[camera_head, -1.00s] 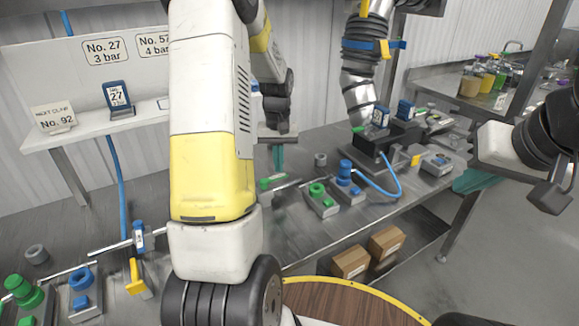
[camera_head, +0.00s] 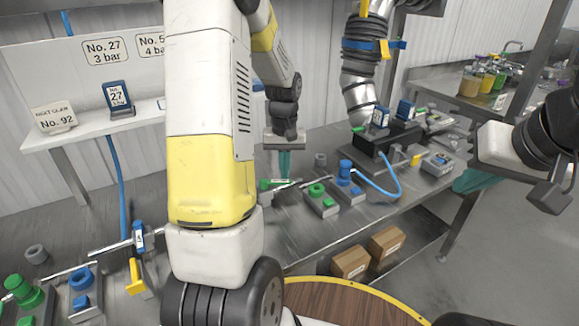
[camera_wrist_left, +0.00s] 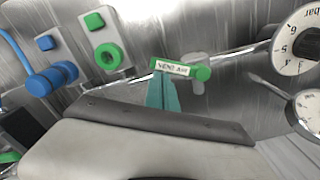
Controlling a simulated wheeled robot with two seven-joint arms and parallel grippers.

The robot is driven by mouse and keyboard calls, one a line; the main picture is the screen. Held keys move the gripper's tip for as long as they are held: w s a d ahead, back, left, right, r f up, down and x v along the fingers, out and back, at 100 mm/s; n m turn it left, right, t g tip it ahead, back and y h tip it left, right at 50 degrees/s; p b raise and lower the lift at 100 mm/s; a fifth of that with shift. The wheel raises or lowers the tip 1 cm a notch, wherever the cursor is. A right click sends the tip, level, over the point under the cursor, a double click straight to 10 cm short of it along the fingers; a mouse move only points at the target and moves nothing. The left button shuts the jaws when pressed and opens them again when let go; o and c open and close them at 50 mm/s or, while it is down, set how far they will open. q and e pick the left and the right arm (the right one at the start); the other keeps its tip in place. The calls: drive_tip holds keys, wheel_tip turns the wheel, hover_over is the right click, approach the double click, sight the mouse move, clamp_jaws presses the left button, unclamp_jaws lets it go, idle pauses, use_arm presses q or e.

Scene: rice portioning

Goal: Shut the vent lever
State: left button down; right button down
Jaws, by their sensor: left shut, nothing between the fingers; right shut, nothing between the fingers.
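The vent lever shows in the left wrist view as a green-ended handle (camera_wrist_left: 202,73) with a white label (camera_wrist_left: 173,68) reading "VENT A…", beside a metal pipe. In the head view a green part (camera_head: 264,184) that looks like it lies just below and left of my left gripper, partly behind my arm. My left gripper (camera_head: 284,172) is shut and empty, its teal fingers pointing down. In the wrist view its fingertips (camera_wrist_left: 163,80) overlap the label's lower edge; I cannot tell whether they touch. My right gripper (camera_head: 472,183) is shut and empty at the right, beyond the bench.
Blocks with green (camera_head: 317,190) and blue (camera_head: 344,170) knobs stand right of my left gripper, with a blue hose (camera_head: 388,190). Round gauges (camera_wrist_left: 296,52) are at the wrist view's right. Boxes (camera_head: 351,262) sit on the lower shelf.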

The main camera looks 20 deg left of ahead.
use_arm(q)
drive_tip(key=shift+s+d, duration=0.25)
drive_tip(key=shift+s, duration=0.25)
drive_tip(key=shift+s+d, duration=0.25)
drive_tip(key=shift+s, duration=0.25)
drive_tip(key=shift+s+d, duration=0.15)
drive_tip(key=shift+s, duration=0.95)
